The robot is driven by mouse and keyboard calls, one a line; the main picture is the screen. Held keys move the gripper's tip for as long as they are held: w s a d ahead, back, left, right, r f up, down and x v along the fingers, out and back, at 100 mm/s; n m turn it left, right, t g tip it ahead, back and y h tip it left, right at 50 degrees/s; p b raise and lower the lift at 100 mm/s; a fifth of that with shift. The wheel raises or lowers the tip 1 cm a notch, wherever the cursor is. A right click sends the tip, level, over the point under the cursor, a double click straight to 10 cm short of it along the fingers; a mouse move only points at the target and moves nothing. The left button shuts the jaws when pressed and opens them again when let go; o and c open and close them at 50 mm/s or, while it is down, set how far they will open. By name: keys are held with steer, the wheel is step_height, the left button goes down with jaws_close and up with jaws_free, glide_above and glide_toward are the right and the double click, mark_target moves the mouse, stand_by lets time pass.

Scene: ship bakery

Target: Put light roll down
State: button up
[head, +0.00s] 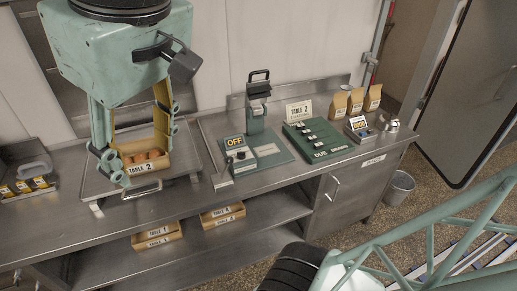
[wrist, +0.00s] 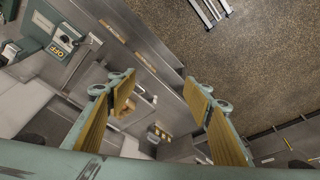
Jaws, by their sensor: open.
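My gripper (head: 138,140) is open over the left part of the counter, its two yellow-padded fingers wide apart. Nothing shows held between them; in the wrist view my gripper (wrist: 163,86) is also spread. A tan box labelled TABLE 2 (head: 158,180) stands on a metal tray below and partly behind the fingers in the head view. Several brown rolls (head: 146,157) lie in it. I cannot tell which of them is the light roll. In the wrist view a small tan shape beside the left finger is too small to name surely.
A control box marked OFF (head: 236,154) stands right of the tray (head: 94,181). Further right are a green board (head: 317,142), a TABLE 2 sign (head: 299,111) and paper bags (head: 356,101). Labelled boxes (head: 157,236) sit on the lower shelf.

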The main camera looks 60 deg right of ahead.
steer(key=s+a+f, duration=0.1)
steer(key=s+f, duration=0.1)
steer(key=s, duration=0.4)
steer(key=shift+s+m, duration=0.25)
steer(key=shift+m, duration=0.05)
steer(key=shift+f, duration=0.1)
steer(key=shift+w, duration=0.15)
stand_by(0.3)
step_height(320, 180, down, 13)
steer(key=b, duration=1.3)
step_height(320, 180, down, 11)
steer(key=b, duration=1)
steer(key=shift+b, duration=0.4)
